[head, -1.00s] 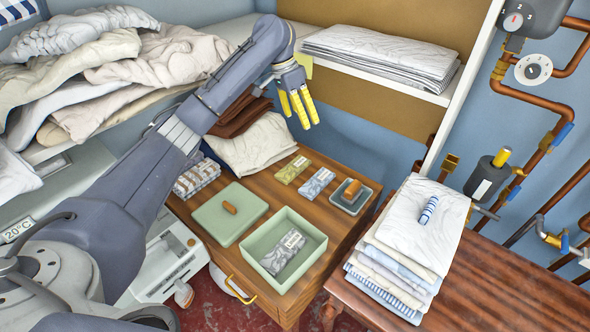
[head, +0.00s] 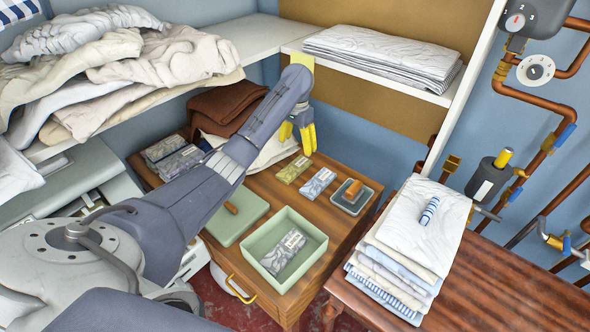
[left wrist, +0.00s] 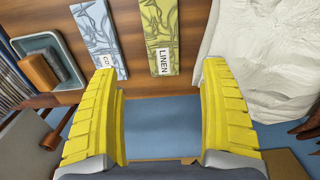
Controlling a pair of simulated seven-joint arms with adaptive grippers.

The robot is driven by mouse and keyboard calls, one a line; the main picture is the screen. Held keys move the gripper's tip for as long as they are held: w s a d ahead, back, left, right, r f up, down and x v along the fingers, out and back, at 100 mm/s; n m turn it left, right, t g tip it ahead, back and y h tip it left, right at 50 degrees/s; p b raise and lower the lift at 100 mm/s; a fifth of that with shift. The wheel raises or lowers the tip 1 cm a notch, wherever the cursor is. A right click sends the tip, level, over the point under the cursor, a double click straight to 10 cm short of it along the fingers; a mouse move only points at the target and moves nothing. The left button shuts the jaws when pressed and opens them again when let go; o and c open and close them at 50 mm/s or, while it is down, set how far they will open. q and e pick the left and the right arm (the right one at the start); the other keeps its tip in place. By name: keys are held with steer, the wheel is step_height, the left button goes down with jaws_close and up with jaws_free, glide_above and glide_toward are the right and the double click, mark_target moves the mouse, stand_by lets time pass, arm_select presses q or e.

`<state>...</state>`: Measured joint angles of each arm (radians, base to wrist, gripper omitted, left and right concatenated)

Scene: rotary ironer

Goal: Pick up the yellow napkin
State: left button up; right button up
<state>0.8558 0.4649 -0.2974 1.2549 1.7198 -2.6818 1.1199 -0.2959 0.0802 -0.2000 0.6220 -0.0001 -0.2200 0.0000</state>
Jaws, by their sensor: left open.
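A yellow-green patterned napkin (head: 291,169), folded flat, lies on the wooden cabinet top. In the left wrist view the yellow napkin (left wrist: 164,30) has a white "LINEN" label at its near end. My left gripper (head: 298,140) has yellow fingers and is open and empty, just behind the napkin in the head view. In the left wrist view the open fingers (left wrist: 160,68) spread to either side of the napkin's labelled end, apart from it. My right gripper is not in view.
A blue-grey napkin (head: 317,183) lies beside the yellow one, then a dish with a brown block (head: 352,190). White cloth (left wrist: 262,55) lies on the other side. A green box (head: 312,272) holding a grey napkin stands in front. A shelf (head: 400,85) runs behind.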

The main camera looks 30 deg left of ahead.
mark_target(296, 166)
arm_select(q)
steer(key=shift+s+a+f, duration=0.1)
steer(key=shift+a+f, duration=0.05)
steer(key=shift+f, duration=2.6)
steer(key=shift+a+f, duration=0.1)
steer(key=shift+f, duration=2.6)
steer(key=c, duration=1.2)
